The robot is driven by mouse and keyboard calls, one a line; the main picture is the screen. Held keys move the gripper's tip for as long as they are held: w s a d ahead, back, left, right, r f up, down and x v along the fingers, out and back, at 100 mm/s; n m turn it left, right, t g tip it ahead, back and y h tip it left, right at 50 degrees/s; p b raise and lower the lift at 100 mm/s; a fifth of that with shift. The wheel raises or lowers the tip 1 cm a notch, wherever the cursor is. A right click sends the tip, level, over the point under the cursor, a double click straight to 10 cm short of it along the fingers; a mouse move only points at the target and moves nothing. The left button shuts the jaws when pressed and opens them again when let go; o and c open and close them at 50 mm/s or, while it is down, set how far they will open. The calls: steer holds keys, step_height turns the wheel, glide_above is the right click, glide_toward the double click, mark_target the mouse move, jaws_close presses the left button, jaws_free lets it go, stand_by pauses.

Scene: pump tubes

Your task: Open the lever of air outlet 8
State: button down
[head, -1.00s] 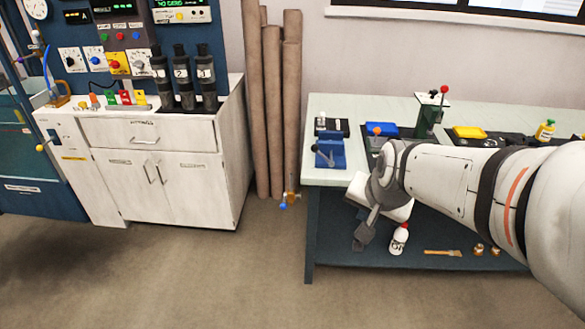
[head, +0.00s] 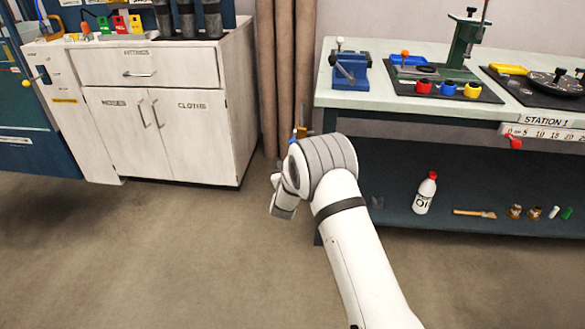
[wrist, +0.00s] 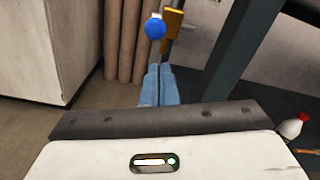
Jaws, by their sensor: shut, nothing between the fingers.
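A small brass valve (head: 301,132) with a blue round lever knob (head: 293,137) sits low between the brown tubes and the bench's left end. No number on it is legible, so I cannot confirm that it is outlet 8. In the wrist view the blue knob (wrist: 155,27) hangs left of the brass body (wrist: 172,28). My gripper (wrist: 159,70) is shut and empty, pointing toward the valve. Its tips appear just below the knob in the picture, with a gap. In the head view my wrist hides the fingers and part of the valve.
The dark bench leg (wrist: 240,60) stands close to the right of my gripper. The white cabinet (head: 215,125) is on the left, and the brown tubes (head: 268,80) stand behind. An oil bottle (head: 425,195) is on the lower shelf. The floor in front is clear.

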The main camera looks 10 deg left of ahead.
mark_target(294, 137)
steer(key=f+m, duration=0.1)
steer(key=f, duration=0.2)
steer(key=a+f+m+t+h+b, duration=0.1)
steer(key=shift+s+f+m, duration=0.25)
steer(key=shift+f+m, duration=0.05)
steer(key=shift+f, duration=0.1)
steer(key=w+b, duration=0.4)
steer(key=w, duration=0.6)
steer(key=shift+s+d+r+b, duration=0.1)
steer(key=shift+s+r+b, duration=0.15)
steer(key=shift+r, duration=0.45)
steer(key=shift+s+a+r+b, duration=0.1)
steer(key=shift+s+r, duration=0.2)
steer(key=shift+r, duration=0.45)
steer(key=shift+s+d+r+b, duration=0.1)
steer(key=shift+s+r+b, duration=0.15)
steer(key=shift+r, duration=0.45)
